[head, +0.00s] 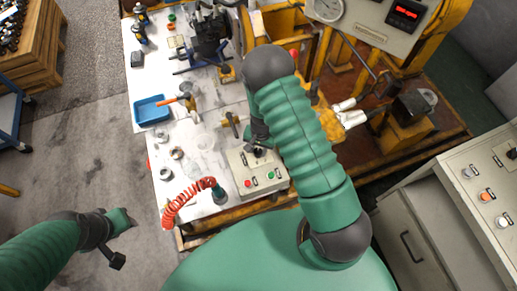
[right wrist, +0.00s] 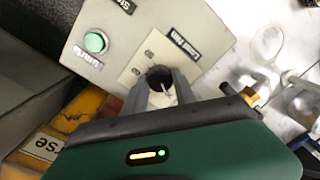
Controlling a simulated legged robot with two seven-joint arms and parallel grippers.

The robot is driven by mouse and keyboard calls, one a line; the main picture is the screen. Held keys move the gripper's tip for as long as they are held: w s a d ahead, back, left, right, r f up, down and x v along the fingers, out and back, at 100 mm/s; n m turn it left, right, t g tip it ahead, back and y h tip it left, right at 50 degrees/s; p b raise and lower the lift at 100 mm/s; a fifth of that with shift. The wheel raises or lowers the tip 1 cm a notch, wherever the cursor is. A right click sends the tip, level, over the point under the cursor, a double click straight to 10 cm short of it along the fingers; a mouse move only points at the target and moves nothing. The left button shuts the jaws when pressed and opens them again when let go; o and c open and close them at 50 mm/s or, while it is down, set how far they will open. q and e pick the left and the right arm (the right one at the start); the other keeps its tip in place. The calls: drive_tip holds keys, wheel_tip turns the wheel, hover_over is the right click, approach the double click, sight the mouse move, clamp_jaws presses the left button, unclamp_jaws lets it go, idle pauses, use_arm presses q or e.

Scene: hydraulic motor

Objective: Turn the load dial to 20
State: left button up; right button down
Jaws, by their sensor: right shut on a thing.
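The load dial is a small black knob (right wrist: 160,77) on a light grey control box (right wrist: 115,35). In the right wrist view, my right gripper (right wrist: 160,88) has its two grey fingers on either side of the knob, shut on it. A label beside the knob seems to begin with "Load". In the head view, the box (head: 247,177) stands at the table's near edge, and my right gripper (head: 259,143) reaches down to its knob. My left arm's end (head: 119,221) is at the lower left over the floor, away from the box; its fingers cannot be made out.
The box has a green button (right wrist: 95,42). A red coiled hose (head: 180,203) lies left of the box. A blue tray (head: 152,110) and tools lie on the white table. A yellow machine with a gauge (head: 326,8) and red display (head: 406,12) stands behind.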

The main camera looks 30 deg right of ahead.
sight(260, 152)
drive_tip(key=shift+m, duration=0.4)
drive_tip(key=c, duration=1)
unclamp_jaws()
drive_tip(key=shift+w, duration=0.1)
wheel_tip(260, 152, up, 17)
drive_tip(key=shift+s+d+f+p, duration=0.2)
drive_tip(key=shift+s+d+p, duration=0.05)
drive_tip(key=shift+s+p, duration=0.15)
